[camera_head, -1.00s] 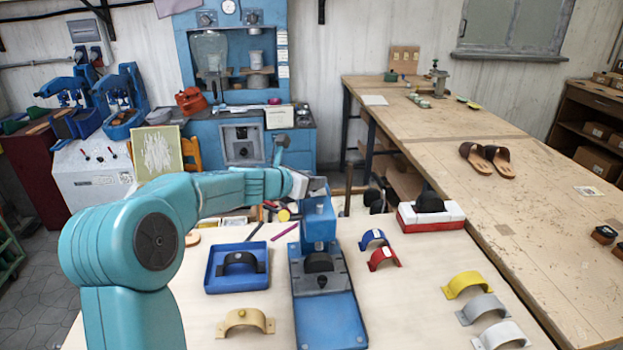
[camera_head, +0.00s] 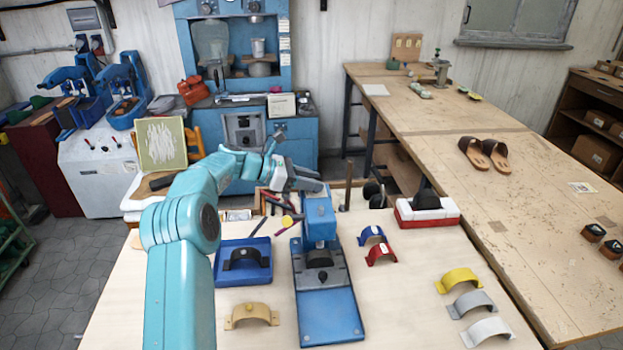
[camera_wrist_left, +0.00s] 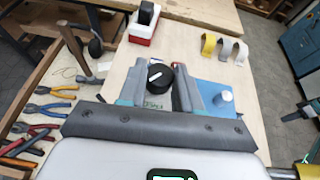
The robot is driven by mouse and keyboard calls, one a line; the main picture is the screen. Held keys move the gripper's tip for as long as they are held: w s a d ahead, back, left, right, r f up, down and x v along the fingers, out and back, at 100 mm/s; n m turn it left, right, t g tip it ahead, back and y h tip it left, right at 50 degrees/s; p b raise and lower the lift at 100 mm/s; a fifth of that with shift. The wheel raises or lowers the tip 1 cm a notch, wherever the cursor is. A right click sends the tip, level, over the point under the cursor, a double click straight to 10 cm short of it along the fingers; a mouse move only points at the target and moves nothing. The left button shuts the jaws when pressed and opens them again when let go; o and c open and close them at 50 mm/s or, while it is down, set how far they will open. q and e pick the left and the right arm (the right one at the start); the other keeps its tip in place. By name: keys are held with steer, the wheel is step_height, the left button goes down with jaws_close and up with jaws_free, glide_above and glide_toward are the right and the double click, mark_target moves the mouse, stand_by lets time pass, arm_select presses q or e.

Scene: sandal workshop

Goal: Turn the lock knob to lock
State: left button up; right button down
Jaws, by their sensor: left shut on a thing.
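The blue press (camera_head: 331,305) stands on the table, with a black last or mould (camera_head: 318,258) on its bed below the blue head (camera_head: 319,217). The lock knob (camera_wrist_left: 160,76) is round and black with a pale mark, and shows between the fingers of my left gripper (camera_wrist_left: 160,92) in the left wrist view. My left gripper (camera_head: 309,184) is shut on the knob behind the top of the press head. The knob cannot be made out in the head view. A silver cap (camera_wrist_left: 224,96) tops the blue head in the left wrist view. My right gripper is not in view.
A blue tray (camera_head: 222,278) with a black piece lies left of the press. Blue, red, yellow, grey and white straps lie to the right, with a red-and-white box (camera_head: 428,219) behind. Pliers (camera_wrist_left: 46,108) and other tools lie beside the gripper in the left wrist view.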

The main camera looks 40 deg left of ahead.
arm_select(q)
steer(key=shift+a+r+m+g+h, duration=0.2)
steer(key=shift+m+g+h, duration=0.1)
steer(key=shift+m+h, duration=0.1)
steer(key=o, duration=1)
steer(key=shift+s, duration=0.15)
steer(key=shift+o, duration=0.2)
steer(key=v, duration=1.2)
steer(key=shift+b, duration=0.35)
